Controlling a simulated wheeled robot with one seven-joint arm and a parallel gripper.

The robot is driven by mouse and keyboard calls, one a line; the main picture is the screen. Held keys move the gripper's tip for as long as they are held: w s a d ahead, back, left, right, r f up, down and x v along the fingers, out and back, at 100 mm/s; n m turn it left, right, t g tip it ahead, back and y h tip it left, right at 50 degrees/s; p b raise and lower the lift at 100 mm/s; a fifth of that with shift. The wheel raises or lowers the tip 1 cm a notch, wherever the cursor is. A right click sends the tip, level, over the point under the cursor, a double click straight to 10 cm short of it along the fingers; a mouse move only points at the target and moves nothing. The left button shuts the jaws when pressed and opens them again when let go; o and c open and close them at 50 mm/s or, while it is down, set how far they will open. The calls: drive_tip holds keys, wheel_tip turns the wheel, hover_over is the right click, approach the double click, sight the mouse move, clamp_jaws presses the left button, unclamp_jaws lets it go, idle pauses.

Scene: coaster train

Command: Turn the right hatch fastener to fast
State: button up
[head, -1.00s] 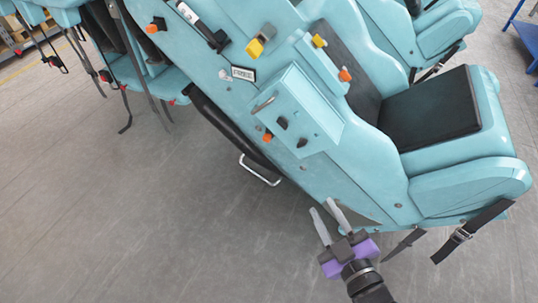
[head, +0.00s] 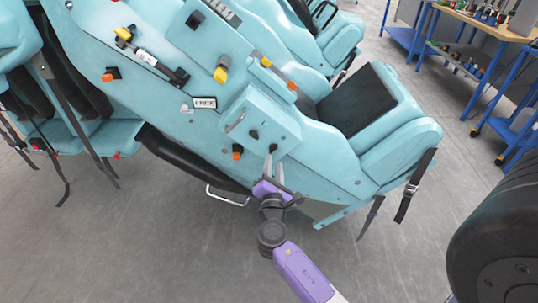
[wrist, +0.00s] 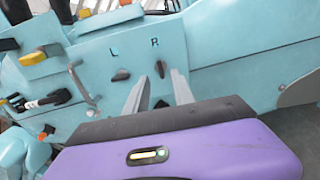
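The hatch (head: 262,118) is a raised light-blue panel on the side of the blue train car. In the wrist view, its face carries the letters L and R. The right fastener (wrist: 160,68) is a small dark knob under the R and looks about upright. The left fastener (wrist: 121,74) under the L looks closer to level. My gripper (wrist: 160,77) is open, its two grey fingers apart and pointing at the panel, with the right fastener between their tips in the picture. Contact cannot be told. In the head view, my gripper (head: 273,163) is at the panel's lower right.
A curved handle (wrist: 82,84) is left of the fasteners. An orange-tipped knob (head: 237,152) and a FREE label (head: 204,102) are nearby on the car. A black seat (head: 358,98) is to the right. A workbench (head: 475,30) stands at back right. Floor below is clear.

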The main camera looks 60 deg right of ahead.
sight(274, 150)
drive_tip(key=shift+x, duration=3.15)
clamp_jaws()
